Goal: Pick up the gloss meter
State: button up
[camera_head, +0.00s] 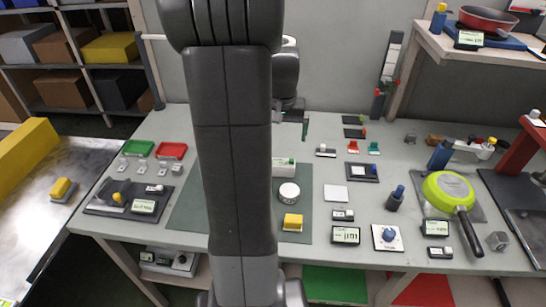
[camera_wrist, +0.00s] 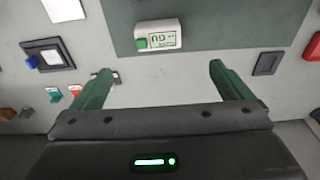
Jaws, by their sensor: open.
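A white boxy meter with a lit display and a green button, which I take to be the gloss meter, lies on the grey-green mat; in the wrist view it is at top centre (camera_wrist: 158,36). In the head view it shows just right of my arm (camera_head: 285,167), its left part hidden by the arm. My gripper (camera_wrist: 160,69) is open and empty, its two green fingers spread wide. The meter lies ahead of the fingertips, between their lines, and is not touched. In the head view my gripper (camera_head: 291,117) is over the far part of the table, beyond the meter.
A small device (camera_wrist: 117,78) lies close by the left finger in the wrist view. A dark flat block (camera_wrist: 267,63) lies by the right finger. A white round tin (camera_head: 289,193) and a yellow block (camera_head: 292,222) stand on the mat. A green pan (camera_head: 447,188) is at right.

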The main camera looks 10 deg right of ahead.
aim_at(283, 162)
jog(key=f, duration=0.4)
jog(key=w+f, duration=0.1)
jog(key=f, duration=0.8)
jog(key=shift+w+d+f+p, duration=0.2)
jog(key=shift+d+f+p, duration=0.05)
jog(key=shift+d+p, duration=0.1)
jog(key=c, duration=1.3)
jog(key=shift+o, duration=0.2)
jog(key=shift+r, duration=0.15)
